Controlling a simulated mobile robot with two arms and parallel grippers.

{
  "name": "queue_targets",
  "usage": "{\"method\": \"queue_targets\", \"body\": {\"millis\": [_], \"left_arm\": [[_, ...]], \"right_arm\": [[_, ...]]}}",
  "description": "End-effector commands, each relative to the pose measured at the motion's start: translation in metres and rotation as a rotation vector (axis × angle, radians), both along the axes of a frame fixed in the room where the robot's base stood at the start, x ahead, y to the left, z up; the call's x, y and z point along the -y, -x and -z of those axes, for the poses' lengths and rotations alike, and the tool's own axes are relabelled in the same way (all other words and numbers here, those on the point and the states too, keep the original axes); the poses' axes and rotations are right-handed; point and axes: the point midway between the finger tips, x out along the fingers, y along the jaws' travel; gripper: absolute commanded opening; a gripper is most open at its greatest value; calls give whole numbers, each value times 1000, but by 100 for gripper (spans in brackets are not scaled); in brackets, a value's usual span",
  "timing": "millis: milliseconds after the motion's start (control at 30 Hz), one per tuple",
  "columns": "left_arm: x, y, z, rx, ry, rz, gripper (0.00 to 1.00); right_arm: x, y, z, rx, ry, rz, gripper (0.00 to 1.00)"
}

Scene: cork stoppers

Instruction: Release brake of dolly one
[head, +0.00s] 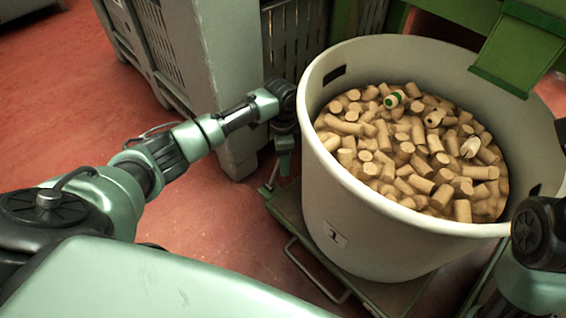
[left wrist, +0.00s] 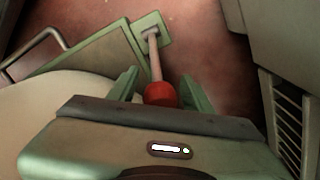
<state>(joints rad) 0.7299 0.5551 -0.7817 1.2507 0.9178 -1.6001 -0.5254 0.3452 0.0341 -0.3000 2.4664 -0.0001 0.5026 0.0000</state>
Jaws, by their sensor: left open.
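The green dolly (head: 288,207) stands on the red floor under a large cream tub marked 1. Its corner also shows in the left wrist view (left wrist: 95,58). The brake lever (left wrist: 155,60) has a pale shaft rising from a small green plate at the dolly's corner and ends in a red knob (left wrist: 161,94). My left gripper (head: 284,160) points down beside the tub at that corner. In the left wrist view its open fingers (left wrist: 160,86) stand on either side of the red knob. I cannot tell whether they touch it. The right arm shows at the right edge, its gripper out of view.
The cream tub (head: 335,185) is full of cork stoppers (head: 410,155) and stands close to my left gripper. A grey slatted crate (head: 215,60) is behind it. A bent metal handle (head: 305,270) sticks out from the dolly. Open red floor (head: 190,225) lies to the left.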

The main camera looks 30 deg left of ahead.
Motion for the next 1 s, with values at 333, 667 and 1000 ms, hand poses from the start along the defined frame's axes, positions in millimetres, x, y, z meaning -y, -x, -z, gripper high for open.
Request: {"method": "queue_targets", "body": {"millis": [333, 667, 1000], "left_arm": [[0, 0, 1, 0, 0, 0, 28], [0, 0, 1, 0, 0, 0, 0], [0, 0, 1, 0, 0, 0, 0]], "right_arm": [[0, 1, -1, 3, 0, 0, 36], [0, 1, -1, 3, 1, 0, 36], [0, 1, -1, 4, 0, 0, 36]]}}
